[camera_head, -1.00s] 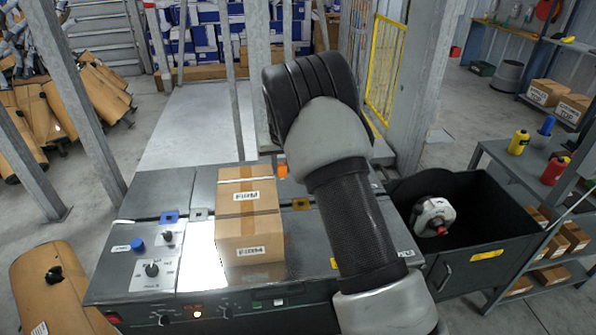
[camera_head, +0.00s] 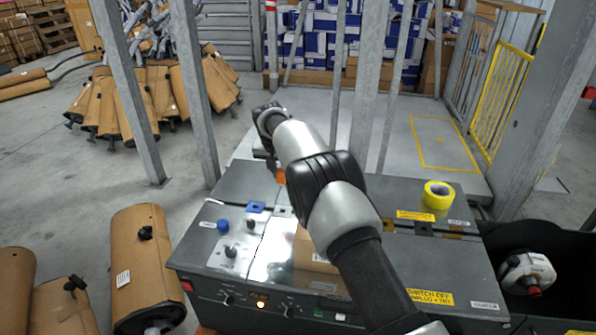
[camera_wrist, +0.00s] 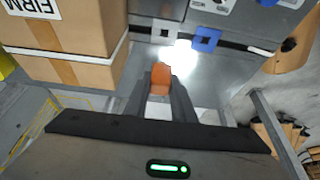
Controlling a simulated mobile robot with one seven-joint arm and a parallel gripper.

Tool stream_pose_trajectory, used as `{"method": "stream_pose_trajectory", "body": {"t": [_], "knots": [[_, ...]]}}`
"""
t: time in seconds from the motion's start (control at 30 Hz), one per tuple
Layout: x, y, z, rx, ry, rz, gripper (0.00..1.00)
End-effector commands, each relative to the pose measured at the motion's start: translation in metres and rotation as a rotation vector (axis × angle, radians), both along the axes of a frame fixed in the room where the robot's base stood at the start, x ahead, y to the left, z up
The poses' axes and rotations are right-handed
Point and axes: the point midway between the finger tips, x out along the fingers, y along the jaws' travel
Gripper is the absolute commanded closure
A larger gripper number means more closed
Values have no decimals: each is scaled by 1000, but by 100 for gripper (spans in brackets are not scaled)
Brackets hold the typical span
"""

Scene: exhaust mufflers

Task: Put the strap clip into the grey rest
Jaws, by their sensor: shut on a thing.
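The strap clip, a small orange block (camera_wrist: 161,75), sits between the two fingertips of my gripper (camera_wrist: 160,90), which is shut on it. In the head view the orange clip (camera_head: 281,177) shows near the far edge of the dark bench, above its surface as far as I can tell. The grey rest (camera_wrist: 165,31) is a small pale square with a dark centre, ahead of the clip in the wrist view. In the head view the grey rest (camera_head: 283,211) lies just nearer than the clip. A blue rest (camera_wrist: 206,39) is beside it; it also shows in the head view (camera_head: 256,207).
A cardboard box (camera_wrist: 70,65) stands on the bench close to my gripper; in the head view my arm hides much of it. Yellow tape (camera_head: 437,195) lies at the right. Knobs (camera_head: 229,251) sit at front left. A grey post (camera_head: 195,95) rises behind the bench.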

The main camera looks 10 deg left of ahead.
Motion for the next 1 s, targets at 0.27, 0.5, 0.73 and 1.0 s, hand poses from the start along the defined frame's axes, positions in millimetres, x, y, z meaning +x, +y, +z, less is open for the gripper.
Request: {"method": "stream_pose_trajectory", "body": {"t": [0.27, 0.5, 0.73, 1.0], "knots": [[0, 1, -51, 0, 0, -2, 100], [0, 2, -58, 0, 0, -2, 100], [0, 2, -57, 0, 0, -3, 100], [0, 2, -64, 0, 1, -2, 100]]}}
